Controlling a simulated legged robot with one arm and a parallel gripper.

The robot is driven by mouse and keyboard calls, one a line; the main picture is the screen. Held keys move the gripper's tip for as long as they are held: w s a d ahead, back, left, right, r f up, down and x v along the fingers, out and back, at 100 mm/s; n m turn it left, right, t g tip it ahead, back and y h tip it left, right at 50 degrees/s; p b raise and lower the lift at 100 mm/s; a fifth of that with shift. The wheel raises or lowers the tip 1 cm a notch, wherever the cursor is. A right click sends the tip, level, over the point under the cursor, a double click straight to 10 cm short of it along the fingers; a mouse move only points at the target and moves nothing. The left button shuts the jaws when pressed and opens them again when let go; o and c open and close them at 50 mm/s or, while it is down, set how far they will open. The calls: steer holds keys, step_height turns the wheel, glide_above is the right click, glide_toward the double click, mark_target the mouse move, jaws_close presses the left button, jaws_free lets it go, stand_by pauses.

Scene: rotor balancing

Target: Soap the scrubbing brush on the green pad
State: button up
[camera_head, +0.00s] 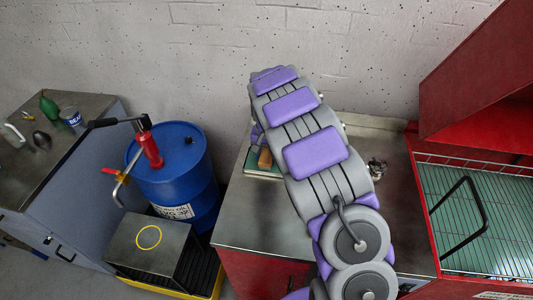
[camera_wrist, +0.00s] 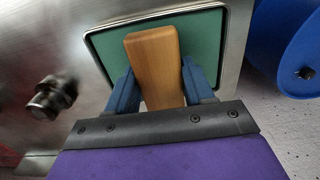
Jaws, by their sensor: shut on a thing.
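A wooden block, which looks like the back of the scrubbing brush (camera_wrist: 153,62), is held between the two blue fingers of my gripper (camera_wrist: 156,88). The brush lies over the green pad (camera_wrist: 206,45), which sits in a dark-rimmed tray on the metal bench. The bristles are hidden, so I cannot tell whether they touch the pad. In the head view the brush (camera_head: 265,158) and the pad (camera_head: 255,173) show at the left of my arm, which hides my gripper there.
A metal fitting (camera_wrist: 52,97) stands on the bench (camera_head: 245,215) beside the pad. A blue drum (camera_head: 178,160) with a red hand pump (camera_head: 150,150) stands left of the bench. A red cabinet with a wire rack (camera_head: 480,210) is at the right. The bench front is clear.

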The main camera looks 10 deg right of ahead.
mark_target(266, 153)
stand_by(0.4)
steer(key=shift+a+r+p, duration=0.2)
steer(key=shift+r+p, duration=0.35)
steer(key=shift+r, duration=0.55)
steer(key=shift+d+r+p, duration=0.1)
steer(key=shift+r+p, duration=0.95)
steer(key=shift+r, duration=1.35)
